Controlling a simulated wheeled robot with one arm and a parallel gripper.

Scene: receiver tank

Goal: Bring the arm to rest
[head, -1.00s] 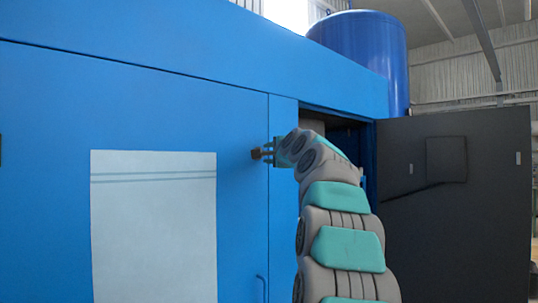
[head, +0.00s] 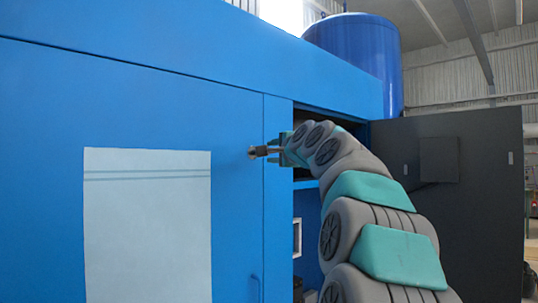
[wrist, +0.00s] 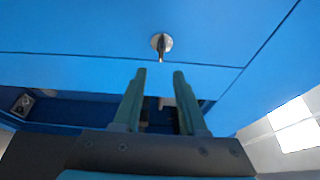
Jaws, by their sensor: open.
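My gripper (head: 270,150) is at the end of my grey and teal arm, in front of the blue cabinet (head: 170,95). In the wrist view its two green fingers (wrist: 159,74) are apart, with nothing held between them. A small round metal knob (wrist: 161,42) on the blue panel lies just beyond the fingertips. In the head view the knob (head: 252,153) shows at the left of the fingers. I cannot tell whether the fingers touch it.
A dark door (head: 450,220) stands open at the right, beside the open compartment (head: 310,215). My arm partly covers that opening. A blue tank (head: 355,55) rises behind the cabinet. A pale panel (head: 148,230) is on the cabinet's left door.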

